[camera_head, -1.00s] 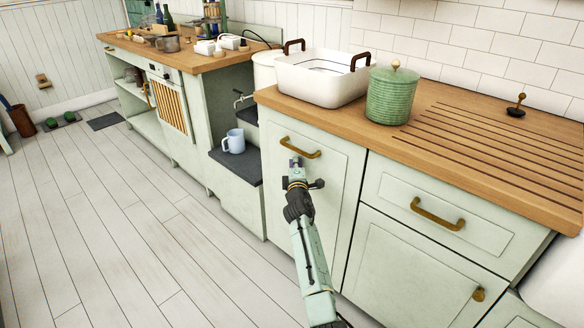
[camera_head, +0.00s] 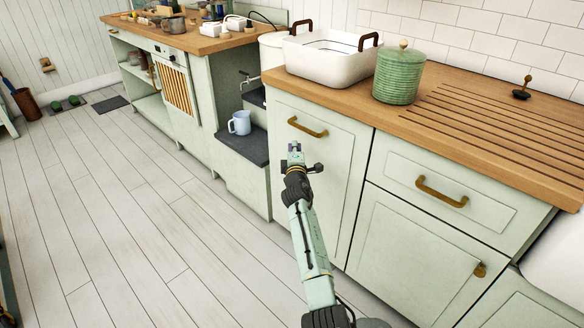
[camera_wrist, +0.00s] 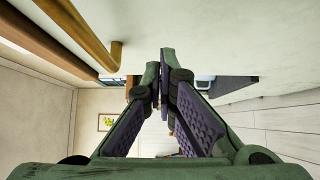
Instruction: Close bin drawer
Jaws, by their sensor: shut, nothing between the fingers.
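The tall pale green front with a brass bar handle (camera_head: 308,128), below the left of the worktop, looks like the bin drawer (camera_head: 325,160). It looks about level with the neighbouring fronts; I cannot tell whether a small gap is left. My gripper (camera_head: 294,148) is shut and empty, just below the handle and in front of the panel. In the wrist view my fingertips (camera_wrist: 160,62) meet at the middle, with the brass handle (camera_wrist: 88,38) at upper left and the pale panel (camera_wrist: 220,35) above. Contact with the panel cannot be told.
A small drawer (camera_head: 430,185) and a cupboard door (camera_head: 415,250) are to the right. A white basin (camera_head: 325,75) and green canister (camera_head: 398,75) stand on the wooden worktop (camera_head: 480,140). A blue mug (camera_head: 240,123) sits on a dark step at left. The floor (camera_head: 130,210) at left is clear.

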